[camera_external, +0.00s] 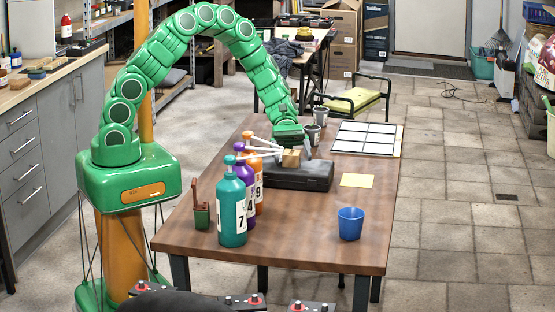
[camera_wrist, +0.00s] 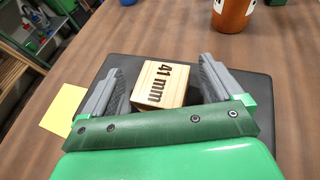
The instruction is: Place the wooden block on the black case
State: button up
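The wooden block (camera_external: 291,158) is a light cube marked "41 mm", seen close up in the wrist view (camera_wrist: 160,84). It is at the top of the black case (camera_external: 305,178), near the case's back left part, and appears to rest on the lid. The flat dark case also shows behind the block in the wrist view (camera_wrist: 258,92). My gripper (camera_wrist: 161,70) is above the case with its grey fingers on either side of the block. Narrow gaps show between block and fingers, so it looks open. The block's underside is hidden.
Teal (camera_external: 232,205), purple and orange (camera_external: 253,170) bottles stand left of the case on the wooden table (camera_external: 290,235). A blue cup (camera_external: 350,224) stands front right. A yellow sheet (camera_external: 357,180) and white gridded panel (camera_external: 365,138) lie right. The table's front middle is clear.

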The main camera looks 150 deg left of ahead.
jog(key=shift+r, duration=0.1)
jog(key=shift+s+r, duration=0.15)
jog(key=v, duration=1.1)
jog(key=shift+s+a, duration=0.15)
jog(key=shift+s, duration=0.15)
